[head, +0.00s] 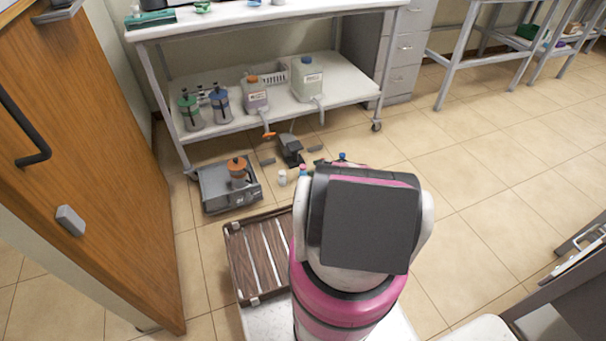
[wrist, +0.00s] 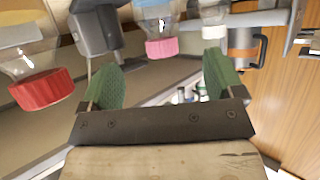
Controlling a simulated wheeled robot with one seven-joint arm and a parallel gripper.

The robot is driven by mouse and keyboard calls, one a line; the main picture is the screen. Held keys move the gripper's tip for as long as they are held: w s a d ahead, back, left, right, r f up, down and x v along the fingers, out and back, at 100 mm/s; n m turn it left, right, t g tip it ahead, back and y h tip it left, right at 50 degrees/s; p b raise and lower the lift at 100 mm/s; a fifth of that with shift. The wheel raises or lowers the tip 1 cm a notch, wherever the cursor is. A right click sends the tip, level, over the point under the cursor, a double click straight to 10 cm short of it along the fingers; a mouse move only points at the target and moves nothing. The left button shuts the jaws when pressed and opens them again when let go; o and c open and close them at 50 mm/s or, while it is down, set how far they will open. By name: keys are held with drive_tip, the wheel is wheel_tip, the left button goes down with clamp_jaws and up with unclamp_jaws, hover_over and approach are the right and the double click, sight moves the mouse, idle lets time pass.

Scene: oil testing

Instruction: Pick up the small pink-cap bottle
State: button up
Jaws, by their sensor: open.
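The small pink-cap bottle (wrist: 161,46) shows upside down at the top middle of the wrist view, with its pink cap pointing down in the picture. In the head view its pink cap (head: 303,168) shows on the floor side just left of my head, and its lower part is largely hidden. My gripper (wrist: 162,62) is open with its two green-padded fingers apart. In the wrist view the pink cap appears in the gap between the fingertips, with nothing gripped. My gripper is hidden behind my body in the head view.
A white-cap bottle (wrist: 214,38) is close on the right of the pink-cap bottle, by the right finger. A red-cap bottle (wrist: 40,88) is on the left. A grey device (head: 228,186) with an orange-topped vessel (head: 238,170) and a wooden slatted crate (head: 240,262) stand nearby.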

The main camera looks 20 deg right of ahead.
drive_tip(key=x, duration=0.7)
drive_tip(key=shift+w+a+f, duration=0.2)
drive_tip(key=c, duration=1)
drive_tip(key=shift+c, duration=0.5)
drive_tip(key=shift+r, duration=0.15)
